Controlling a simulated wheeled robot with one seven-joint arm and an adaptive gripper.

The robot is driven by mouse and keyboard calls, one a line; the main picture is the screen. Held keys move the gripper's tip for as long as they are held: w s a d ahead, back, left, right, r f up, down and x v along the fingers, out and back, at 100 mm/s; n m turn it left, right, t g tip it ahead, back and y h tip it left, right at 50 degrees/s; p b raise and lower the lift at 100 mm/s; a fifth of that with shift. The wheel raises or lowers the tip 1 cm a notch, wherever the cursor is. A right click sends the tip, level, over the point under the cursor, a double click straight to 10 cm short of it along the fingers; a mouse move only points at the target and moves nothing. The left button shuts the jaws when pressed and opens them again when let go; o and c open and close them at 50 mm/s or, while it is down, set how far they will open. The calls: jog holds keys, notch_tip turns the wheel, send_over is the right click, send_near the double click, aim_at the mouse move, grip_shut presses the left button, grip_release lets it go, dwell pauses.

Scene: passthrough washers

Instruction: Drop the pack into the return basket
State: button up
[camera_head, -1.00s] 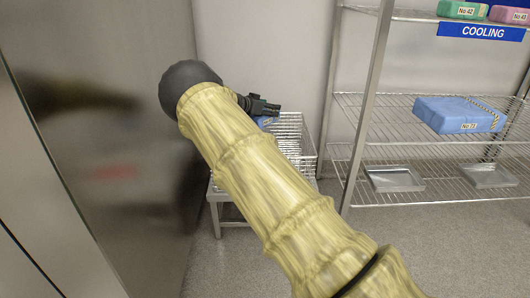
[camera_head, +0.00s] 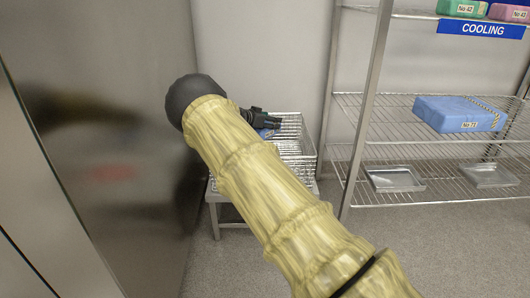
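A blue pack (camera_head: 266,133) shows only as a small patch below and beside my black gripper (camera_head: 274,122). The gripper appears shut on it, though the fingers are small and partly hidden. Both are over the left and back part of the wire basket (camera_head: 307,152), near its rim level. I cannot tell whether the pack touches the basket. My arm hides the basket's left side and much of its inside.
The basket stands on a low metal stand (camera_head: 228,224) by the wall. A steel panel (camera_head: 110,130) is close on the left. On the right, a wire rack (camera_head: 365,110) holds another blue pack (camera_head: 460,113) and two metal trays (camera_head: 396,178). Floor at lower right is clear.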

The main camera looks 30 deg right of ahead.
jog(key=o, duration=1.3)
jog(key=shift+a, duration=0.1)
jog(key=v, duration=1.2)
